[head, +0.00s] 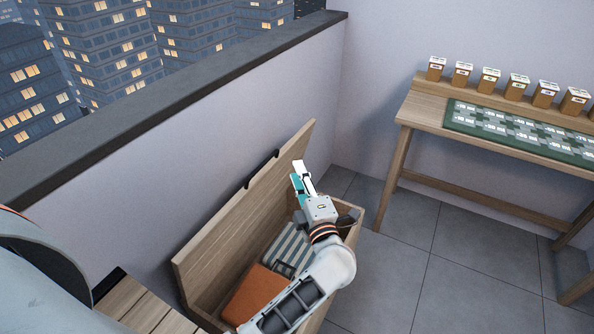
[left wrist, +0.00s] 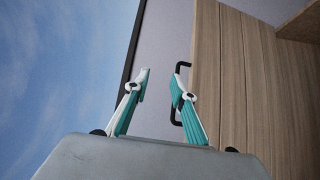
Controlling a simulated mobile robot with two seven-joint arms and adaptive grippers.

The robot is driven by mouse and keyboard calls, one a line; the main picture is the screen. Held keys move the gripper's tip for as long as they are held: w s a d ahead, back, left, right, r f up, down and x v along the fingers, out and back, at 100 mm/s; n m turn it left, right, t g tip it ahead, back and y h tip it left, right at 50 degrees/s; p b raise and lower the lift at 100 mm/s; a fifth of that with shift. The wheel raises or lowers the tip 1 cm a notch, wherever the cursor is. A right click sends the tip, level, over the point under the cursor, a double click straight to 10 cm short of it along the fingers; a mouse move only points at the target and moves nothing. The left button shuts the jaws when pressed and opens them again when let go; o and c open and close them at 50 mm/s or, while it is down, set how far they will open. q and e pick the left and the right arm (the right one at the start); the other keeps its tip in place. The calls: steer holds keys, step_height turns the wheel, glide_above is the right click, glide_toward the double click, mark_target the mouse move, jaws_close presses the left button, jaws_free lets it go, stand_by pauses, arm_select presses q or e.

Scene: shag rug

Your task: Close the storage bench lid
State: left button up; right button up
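The storage bench (head: 355,228) stands against the low wall with its wooden lid (head: 232,232) raised and tilted back toward the wall. A black handle (head: 262,168) sits on the lid's upper edge. My left gripper (head: 301,172) is above the bench's far end, just right of the raised lid, empty. In the left wrist view its teal and white fingers (left wrist: 162,72) are spread apart. The black handle (left wrist: 180,68) shows there behind the right finger, on the edge of the wooden lid (left wrist: 235,95); whether they touch is unclear. My right gripper is not in view.
Inside the bench lie an orange cushion (head: 258,292) and a striped item (head: 290,250). A wooden table (head: 425,108) with a green patterned mat and several small boxes stands at the right. The tiled floor (head: 425,260) between is clear. Slatted wood (head: 140,305) is at lower left.

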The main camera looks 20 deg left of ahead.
arm_select(q)
steer(key=shift+f+v, duration=0.15)
steer(key=shift+v, duration=1.25)
steer(key=shift+f+v, duration=0.15)
steer(key=shift+v, duration=1.3)
steer(key=shift+w+p, duration=0.1)
steer(key=shift+p, duration=0.2)
steer(key=shift+a+r, duration=0.1)
